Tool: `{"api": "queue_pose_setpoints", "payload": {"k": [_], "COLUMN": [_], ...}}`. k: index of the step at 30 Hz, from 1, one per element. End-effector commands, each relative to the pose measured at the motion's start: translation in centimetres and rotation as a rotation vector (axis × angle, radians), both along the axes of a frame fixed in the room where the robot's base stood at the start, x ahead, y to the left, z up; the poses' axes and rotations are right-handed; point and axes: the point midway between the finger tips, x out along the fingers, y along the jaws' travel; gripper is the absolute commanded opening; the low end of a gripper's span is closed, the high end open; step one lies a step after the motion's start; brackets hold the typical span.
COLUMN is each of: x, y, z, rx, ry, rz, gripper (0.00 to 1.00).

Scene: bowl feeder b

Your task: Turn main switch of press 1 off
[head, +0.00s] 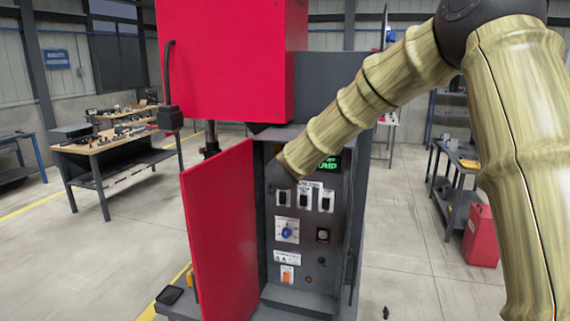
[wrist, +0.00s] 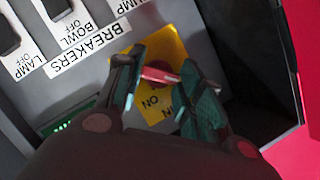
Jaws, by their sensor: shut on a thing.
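The main switch has a red handle (wrist: 157,75) on a yellow plate (wrist: 172,45) in the wrist view. The word ON shows upside down on the plate below the handle. My gripper (wrist: 160,78) has a finger on each side of the handle and is shut on it. In the head view my gripper (head: 278,176) reaches into the upper left of the open control cabinet (head: 305,240) of the red press. There my arm hides the main switch.
The red cabinet door (head: 222,232) stands open on the left, near my gripper. Breaker switches (head: 304,199) labelled OFF sit beside it, with a blue rotary knob (head: 287,231) below. The floor to the right is mostly clear.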

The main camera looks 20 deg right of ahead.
Motion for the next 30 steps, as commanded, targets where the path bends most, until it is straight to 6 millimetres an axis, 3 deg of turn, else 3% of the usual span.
{"api": "queue_pose_setpoints", "payload": {"k": [10,11,14,15,25,30], "x": [-0.1,-0.1,-0.1,-0.1,-0.2,-1.5], "y": [0.0,0.0,0.0,0.0,0.0,0.5], "z": [-0.3,-0.3,-0.3,-0.2,0.0,0.4], "rx": [-0.002,-0.002,-0.002,-0.002,-0.001,-0.001], "ry": [0.006,0.006,0.005,0.005,0.002,0.002], "rz": [0.002,0.002,0.001,0.001,0.001,0.001], "gripper": [0.13,0.39,0.57,0.58,0.58,0.58]}}
